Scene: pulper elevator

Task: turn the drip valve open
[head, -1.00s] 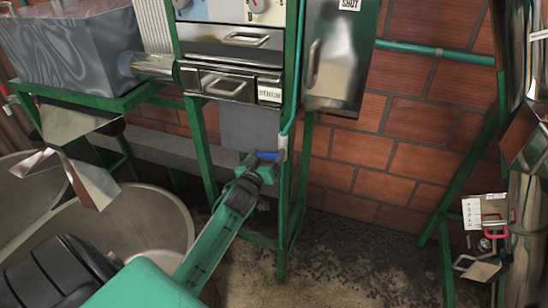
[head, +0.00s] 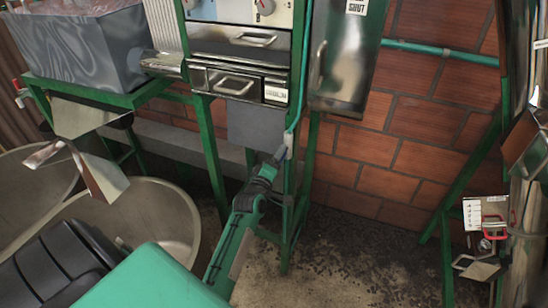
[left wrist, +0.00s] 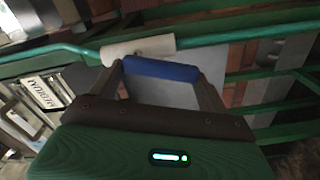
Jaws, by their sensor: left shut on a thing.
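The drip valve sits on the thin teal pipe beside the green frame. Its pale body (head: 288,140) shows at the gripper's tip in the head view and as a white sleeve (left wrist: 138,48) in the left wrist view. Its blue handle (left wrist: 160,69) lies between the fingers of my left gripper (left wrist: 162,82), close beside the pipe and roughly along it. My left gripper (head: 278,156) is shut on the handle and mostly hides it in the head view. My right gripper is not in view.
A steel drawer unit (head: 238,86) and a steel box (head: 340,65) hang above the valve. Green frame legs (head: 210,155) stand close to my left arm. Round tubs (head: 160,225) are at lower left. A brick wall (head: 405,130) is behind; floor at lower middle is clear.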

